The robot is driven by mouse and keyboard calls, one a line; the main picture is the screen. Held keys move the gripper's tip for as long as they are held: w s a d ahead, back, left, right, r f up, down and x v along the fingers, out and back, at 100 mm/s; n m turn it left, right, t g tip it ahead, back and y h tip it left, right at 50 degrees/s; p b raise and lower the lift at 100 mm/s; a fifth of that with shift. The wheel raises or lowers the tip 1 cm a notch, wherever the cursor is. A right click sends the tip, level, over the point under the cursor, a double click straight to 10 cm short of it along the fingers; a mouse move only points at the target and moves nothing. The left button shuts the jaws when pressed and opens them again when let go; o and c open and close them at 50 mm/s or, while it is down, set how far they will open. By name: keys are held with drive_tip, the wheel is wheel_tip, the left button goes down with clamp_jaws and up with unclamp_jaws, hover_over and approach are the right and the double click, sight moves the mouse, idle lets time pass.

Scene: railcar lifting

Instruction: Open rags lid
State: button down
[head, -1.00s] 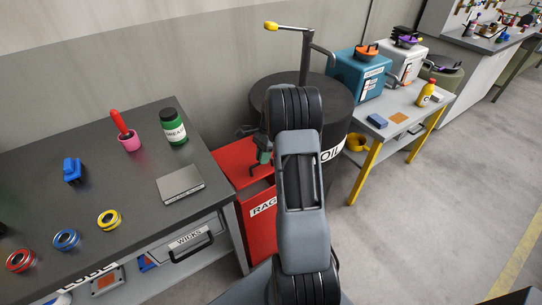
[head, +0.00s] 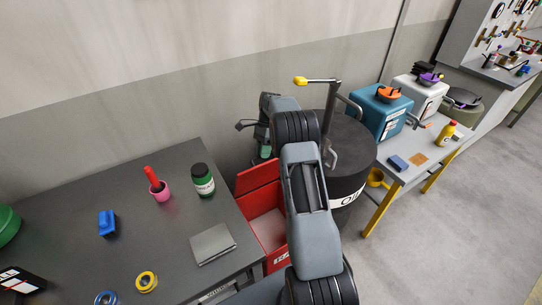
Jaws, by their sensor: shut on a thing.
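The red rags bin (head: 277,262) stands between the dark workbench and the black oil drum. Its red lid (head: 258,178) is tilted up at the back, and the pale inside of the bin shows below it. My gripper (head: 264,154) is at the lid's raised upper edge, shut on the lid; the fingertips are small and partly hidden. My arm covers the bin's right side and most of its label.
The oil drum (head: 350,150) with a yellow-handled pump stands close on the right. The wall is close behind.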

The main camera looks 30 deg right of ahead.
drive_tip(key=shift+w+a+f+p, duration=0.15)
drive_tip(key=shift+w+p, duration=0.45)
drive_tip(key=shift+w, duration=0.85)
drive_tip(key=shift+w+a+f+p, duration=0.1)
drive_tip(key=shift+w+p, duration=0.5)
drive_tip(key=shift+w, duration=0.8)
drive_tip(key=shift+d, duration=0.1)
drive_tip(key=c, duration=1.5)
unclamp_jaws()
drive_tip(key=o, duration=0.3)
drive_tip(key=shift+w+d+f, duration=0.1)
drive_tip(key=shift+w, duration=0.15)
drive_tip(key=shift+o, duration=0.2)
drive_tip(key=shift+s+r, duration=0.1)
drive_tip(key=shift+r, duration=0.1)
